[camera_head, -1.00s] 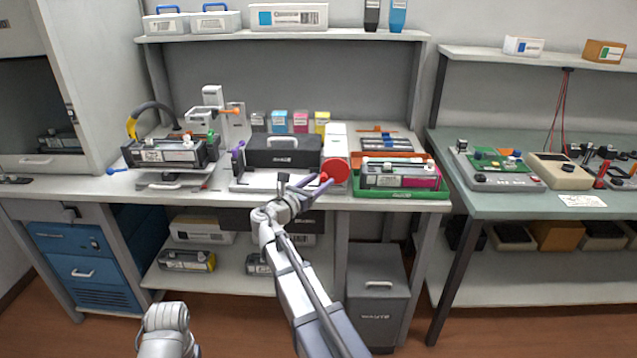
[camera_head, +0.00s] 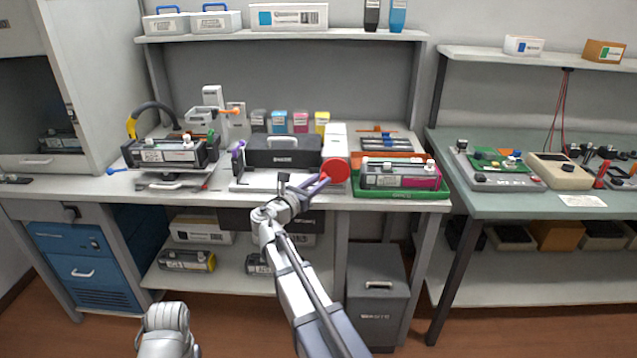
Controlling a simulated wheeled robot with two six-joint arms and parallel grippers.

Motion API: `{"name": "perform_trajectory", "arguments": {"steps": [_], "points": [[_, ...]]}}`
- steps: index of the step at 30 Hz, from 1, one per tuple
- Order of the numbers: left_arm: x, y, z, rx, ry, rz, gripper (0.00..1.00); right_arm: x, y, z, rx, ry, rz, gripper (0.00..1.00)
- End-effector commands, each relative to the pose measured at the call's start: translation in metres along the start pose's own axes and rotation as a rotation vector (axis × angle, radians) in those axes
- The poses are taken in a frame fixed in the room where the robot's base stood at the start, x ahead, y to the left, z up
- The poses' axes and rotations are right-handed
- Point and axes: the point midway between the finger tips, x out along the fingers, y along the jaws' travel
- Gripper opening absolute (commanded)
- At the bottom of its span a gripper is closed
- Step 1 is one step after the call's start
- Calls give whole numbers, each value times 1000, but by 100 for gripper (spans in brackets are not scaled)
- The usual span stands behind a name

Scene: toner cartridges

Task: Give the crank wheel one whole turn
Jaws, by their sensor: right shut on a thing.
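The crank wheel (camera_head: 336,169) is a red disc at the right front of a machine with a dark cartridge (camera_head: 284,151) on a pale base. My right gripper (camera_head: 318,181) is at the wheel's left side, with its purple-grey fingers reaching up to it. It is shut on the crank wheel, at or near its knob; the fingers hide the exact grip point. At bottom left a pale rounded part of my left arm (camera_head: 167,330) shows; its gripper is not in view.
A green tray (camera_head: 400,192) holding a cartridge (camera_head: 398,174) stands close to the wheel's right. Another cartridge (camera_head: 166,152) sits on a stand at the left. Small coloured boxes (camera_head: 300,121) stand behind the machine. The bench's front edge runs below my right gripper.

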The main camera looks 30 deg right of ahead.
Motion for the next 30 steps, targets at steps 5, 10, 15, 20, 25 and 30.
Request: {"name": "perform_trajectory", "arguments": {"steps": [5, 10, 15, 20, 25, 30], "points": [[-3, 0, 0, 0, 0, 0, 0, 0, 0, 2, 8, 6, 0, 0], [-15, -2, 1, 0, 0, 0, 0, 0, 0, 8, 53, 36, 1, 0], [-38, -4, 2, 0, 0, 0, 0, 0, -1, 16, 149, 100, 2, 0], [-63, -6, 4, 0, 0, 0, 0, 0, -2, 24, 272, 180, 3, 0], [-88, -8, 5, -1, 0, 0, 0, 2, -5, 31, 408, 270, 5, 0], [-110, -10, 6, -1, 0, 0, 0, 3, -8, 37, 543, 357, 8, 0]]}}
